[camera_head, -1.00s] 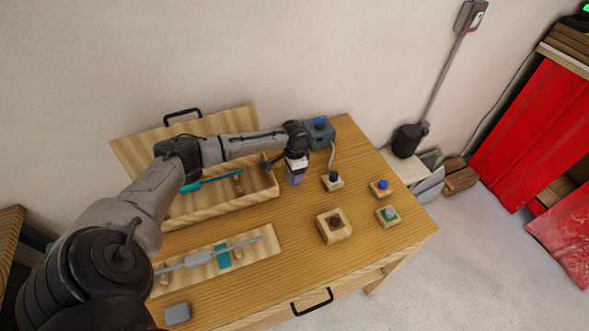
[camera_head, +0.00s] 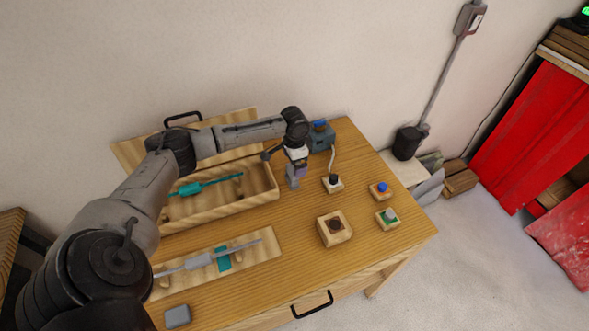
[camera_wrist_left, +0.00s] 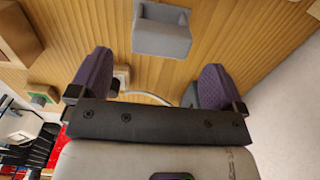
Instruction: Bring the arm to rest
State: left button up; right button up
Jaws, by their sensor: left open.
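My left arm reaches over the table from the left. My left gripper (camera_head: 299,172) is near the table's back edge, above and beside a small grey holder (camera_head: 291,183). In the left wrist view, my left gripper (camera_wrist_left: 153,82) has its two purple fingers wide apart with nothing between them. The grey holder (camera_wrist_left: 161,38) stands on the table beyond the fingertips, apart from them. A teal-handled rod (camera_head: 195,188) lies in the open wooden case (camera_head: 225,210). A thin grey rod (camera_head: 199,260) lies across a wooden board (camera_head: 268,246) with a teal patch.
A blue-grey device (camera_head: 320,138) with a cable stands right behind the gripper. Wooden blocks with a dark socket (camera_head: 335,225), a black knob (camera_head: 333,180), a blue button (camera_head: 381,186) and a grey button (camera_head: 389,214) are on the right. The table's front middle is clear.

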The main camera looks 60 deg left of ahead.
pick_arm(q)
notch_tip(320, 180, up, 8)
dwell(0.4)
jog(key=shift+w+f, duration=0.1)
